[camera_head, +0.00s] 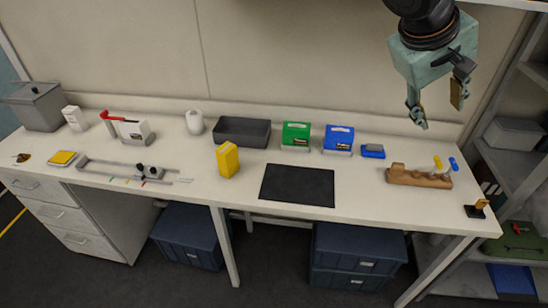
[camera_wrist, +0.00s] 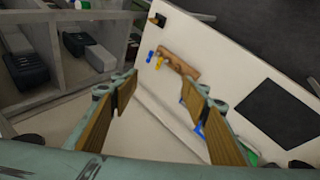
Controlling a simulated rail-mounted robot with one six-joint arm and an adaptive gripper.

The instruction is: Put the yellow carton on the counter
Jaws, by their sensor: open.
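The yellow carton (camera_head: 228,159) stands upright on the white counter (camera_head: 220,202), left of a black mat and near the front of a dark grey tray. My gripper (camera_head: 438,108) is open and empty, raised above the right end of the counter, far to the right of the carton. In the wrist view my gripper's two fingers (camera_wrist: 160,104) are spread apart with nothing between them. The carton does not show in the wrist view.
The black mat (camera_head: 297,185) lies right of the carton. The grey tray (camera_head: 242,132), a green box (camera_head: 296,135) and a blue box (camera_head: 339,138) stand behind. A wooden rack (camera_head: 418,178) sits at right. Shelves (camera_head: 520,125) border the counter's right end.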

